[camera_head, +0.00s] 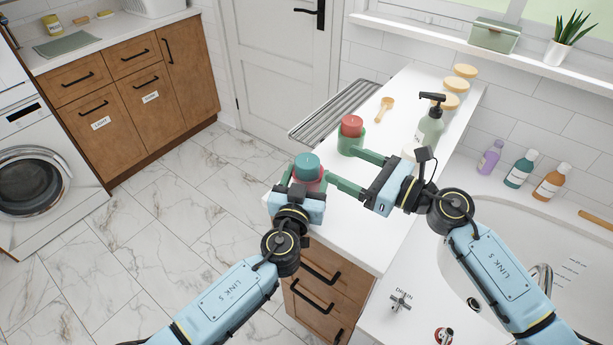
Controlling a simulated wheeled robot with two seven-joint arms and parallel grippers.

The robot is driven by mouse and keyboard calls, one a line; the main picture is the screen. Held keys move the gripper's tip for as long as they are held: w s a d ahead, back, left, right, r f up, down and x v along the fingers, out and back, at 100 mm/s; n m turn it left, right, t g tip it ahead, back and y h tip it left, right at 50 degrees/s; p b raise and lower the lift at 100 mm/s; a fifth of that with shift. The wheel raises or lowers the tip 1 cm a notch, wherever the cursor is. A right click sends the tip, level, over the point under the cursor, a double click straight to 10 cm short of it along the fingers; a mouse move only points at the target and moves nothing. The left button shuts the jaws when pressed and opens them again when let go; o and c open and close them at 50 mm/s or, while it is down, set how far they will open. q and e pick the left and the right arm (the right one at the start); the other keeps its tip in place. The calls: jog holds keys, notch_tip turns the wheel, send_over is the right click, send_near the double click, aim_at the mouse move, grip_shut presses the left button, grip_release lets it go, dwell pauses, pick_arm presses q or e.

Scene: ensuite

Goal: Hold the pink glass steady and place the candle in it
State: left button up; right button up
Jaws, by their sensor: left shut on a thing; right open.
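The pink glass (312,183) stands near the front left corner of the white countertop (361,225). A teal candle (307,165) is at its top, with its upper part showing above the rim. How deep the candle sits cannot be seen. My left gripper (305,185) is shut on the pink glass, and its body hides the lower part of the glass. My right gripper (354,172) is open and empty, just right of the pink glass, its green fingers apart and pointing left. A green glass (349,147) with a red candle (352,125) in it stands farther back, close to the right gripper's far finger.
A soap pump bottle (430,128), a wooden scoop (385,107) and several round wooden-lidded jars (464,71) stand farther back on the counter. A metal rack (330,112) is left of it. A bathtub with several bottles (519,169) lies to the right.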

pick_arm(q)
jog(key=o, duration=1.1)
jog(key=v, duration=1.2)
jog(key=shift+a, duration=0.1)
